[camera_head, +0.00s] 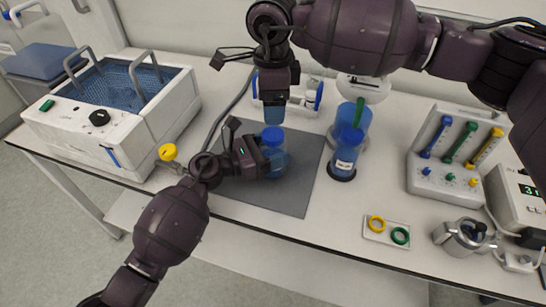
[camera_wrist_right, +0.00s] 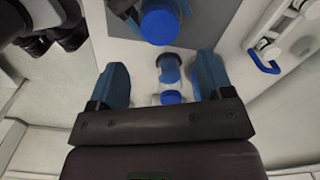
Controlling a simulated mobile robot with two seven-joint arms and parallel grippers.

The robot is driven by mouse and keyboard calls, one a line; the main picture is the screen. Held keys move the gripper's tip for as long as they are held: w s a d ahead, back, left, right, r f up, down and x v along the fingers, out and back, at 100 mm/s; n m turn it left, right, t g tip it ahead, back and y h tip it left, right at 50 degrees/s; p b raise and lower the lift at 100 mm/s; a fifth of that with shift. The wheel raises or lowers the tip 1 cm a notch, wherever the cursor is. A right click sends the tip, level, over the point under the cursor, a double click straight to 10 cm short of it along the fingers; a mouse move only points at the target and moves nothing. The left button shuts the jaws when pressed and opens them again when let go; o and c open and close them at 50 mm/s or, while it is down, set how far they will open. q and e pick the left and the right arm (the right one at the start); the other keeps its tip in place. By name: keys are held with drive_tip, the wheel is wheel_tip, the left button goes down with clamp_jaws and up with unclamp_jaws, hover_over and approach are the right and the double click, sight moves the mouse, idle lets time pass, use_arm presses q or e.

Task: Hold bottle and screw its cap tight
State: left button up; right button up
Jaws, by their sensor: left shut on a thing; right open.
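The bottle (camera_head: 275,160) is translucent blue with a blue cap (camera_head: 273,137) on top. It is upright over the dark grey mat (camera_head: 285,199); I cannot tell whether it touches the mat. My left gripper (camera_head: 267,160) is shut on the bottle body from the left, below the cap. My right gripper (camera_head: 274,112) points down above and slightly behind the cap, open and apart from it. In the right wrist view its blue fingers (camera_wrist_right: 162,83) are spread. A large blue cap (camera_wrist_right: 160,24) shows at the top there, probably this bottle's.
A labelled blue bottle (camera_head: 345,158) and a blue container (camera_head: 357,116) stand right of the mat. A white rack with blue handles (camera_head: 318,97) is behind. A water bath (camera_head: 120,110) is left. Coloured rings (camera_head: 387,230) lie at front right; the bench between is clear.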

sight(273, 134)
idle(0.4)
drive_tip(key=shift+f, duration=4.05)
drive_tip(key=shift+c, duration=0.4)
drive_tip(key=c, duration=0.8)
drive_tip(key=o, duration=1)
drive_tip(key=shift+o, duration=0.2)
drive_tip(key=shift+r, duration=0.15)
wheel_tip(273, 134, up, 12)
use_arm(q)
drive_tip(key=o, duration=1.8)
